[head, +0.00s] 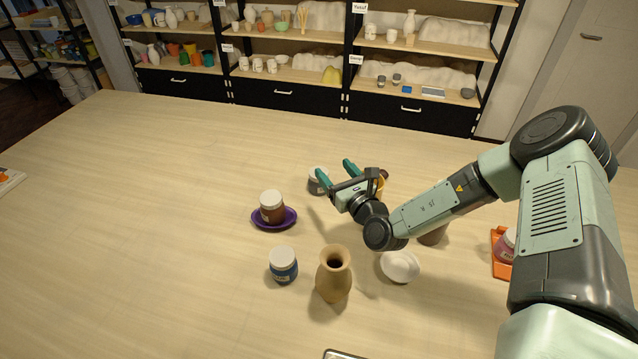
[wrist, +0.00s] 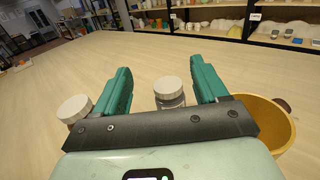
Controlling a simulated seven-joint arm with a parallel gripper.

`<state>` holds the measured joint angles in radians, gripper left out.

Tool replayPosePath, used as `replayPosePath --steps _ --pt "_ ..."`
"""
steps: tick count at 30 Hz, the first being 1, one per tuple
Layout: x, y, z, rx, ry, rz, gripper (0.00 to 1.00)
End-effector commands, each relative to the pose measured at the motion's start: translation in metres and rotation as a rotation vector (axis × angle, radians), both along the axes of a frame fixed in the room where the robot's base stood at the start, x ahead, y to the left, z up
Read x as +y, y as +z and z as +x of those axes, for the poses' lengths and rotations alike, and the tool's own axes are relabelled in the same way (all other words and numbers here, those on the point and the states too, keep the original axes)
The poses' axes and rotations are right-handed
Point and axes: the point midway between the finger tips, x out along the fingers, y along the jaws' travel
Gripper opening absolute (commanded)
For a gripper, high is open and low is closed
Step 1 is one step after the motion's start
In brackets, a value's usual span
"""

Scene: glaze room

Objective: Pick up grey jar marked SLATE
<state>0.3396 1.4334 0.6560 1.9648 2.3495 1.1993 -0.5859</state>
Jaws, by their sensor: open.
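A grey jar (head: 315,187) with a white lid stands upright on the table, partly hidden behind my gripper (head: 335,170) in the head view. In the wrist view the grey jar (wrist: 169,91) shows between the two teal fingers of my gripper (wrist: 163,72), nearer the right one; its lower part is hidden by the gripper body. Its label is too small to read. My gripper is open with nothing held. I cannot tell whether a finger touches the jar.
A brown jar (head: 271,208) stands on a purple saucer (head: 290,219). A blue jar (head: 283,265), tan vase (head: 334,277) and white bowl (head: 400,266) are nearer. A yellow bowl (wrist: 268,125) is close right of my gripper. An orange tray (head: 500,268) holds a jar. The table's left is mostly clear.

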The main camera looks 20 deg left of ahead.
Motion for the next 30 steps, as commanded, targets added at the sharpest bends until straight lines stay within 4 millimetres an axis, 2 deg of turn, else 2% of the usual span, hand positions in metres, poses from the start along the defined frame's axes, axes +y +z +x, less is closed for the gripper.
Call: replayPosePath --steps 9,14,22,30 --pt "-0.001 -0.058 0.000 0.009 -0.009 0.001 0.73" --pt "0.000 -0.084 0.000 0.009 -0.007 0.001 0.73" --pt "0.015 -0.081 0.017 0.004 -0.005 0.002 0.73" --pt "0.044 -0.081 0.048 0.004 -0.005 0.002 0.73"
